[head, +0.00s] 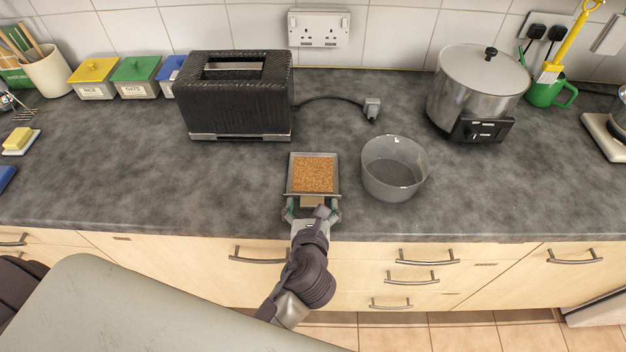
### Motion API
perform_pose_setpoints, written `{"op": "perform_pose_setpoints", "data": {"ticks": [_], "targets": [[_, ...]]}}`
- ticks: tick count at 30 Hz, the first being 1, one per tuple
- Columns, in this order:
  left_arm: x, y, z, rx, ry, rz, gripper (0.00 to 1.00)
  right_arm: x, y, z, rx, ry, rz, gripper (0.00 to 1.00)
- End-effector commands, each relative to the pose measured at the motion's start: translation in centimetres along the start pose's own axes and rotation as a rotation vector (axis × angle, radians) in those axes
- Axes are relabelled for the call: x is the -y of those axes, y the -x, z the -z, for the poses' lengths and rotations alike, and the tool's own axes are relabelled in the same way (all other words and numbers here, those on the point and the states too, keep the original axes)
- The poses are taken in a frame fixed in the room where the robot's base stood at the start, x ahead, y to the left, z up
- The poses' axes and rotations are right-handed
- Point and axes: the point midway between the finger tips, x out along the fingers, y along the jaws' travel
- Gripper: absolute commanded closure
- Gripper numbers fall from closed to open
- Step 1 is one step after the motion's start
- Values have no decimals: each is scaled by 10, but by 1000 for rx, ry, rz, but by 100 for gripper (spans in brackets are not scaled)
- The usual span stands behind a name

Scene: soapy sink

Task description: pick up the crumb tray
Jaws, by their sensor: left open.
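The crumb tray (290,173) is a shallow grey metal tray filled with brown crumbs (313,174). It appears to lie on the worktop near the front edge, in the middle of the head view. My left gripper (312,206) is at the tray's near end, with its fingers spread wide to either side of a pale tab there. It is open, and I cannot tell whether the fingers touch the tray. The black toaster (238,105) stands behind and left of the tray. My right gripper is not in view.
A grey round bowl (394,170) stands close to the right of the tray. A steel pot (478,88) is at the back right. The toaster's plug (372,108) lies loose behind the bowl. The worktop (130,180) is clear to the left of the tray.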

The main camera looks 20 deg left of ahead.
Motion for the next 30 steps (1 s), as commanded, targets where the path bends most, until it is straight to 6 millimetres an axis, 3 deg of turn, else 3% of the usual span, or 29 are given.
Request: {"op": "perform_pose_setpoints", "data": {"ticks": [6,19,26,30], "targets": [[0,0,0,0,1,1,14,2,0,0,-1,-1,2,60],[0,0,0,0,0,1,84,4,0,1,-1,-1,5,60],[0,1,-4,2,1,1,84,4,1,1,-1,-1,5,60],[1,9,-23,4,2,2,84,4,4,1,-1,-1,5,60]]}}
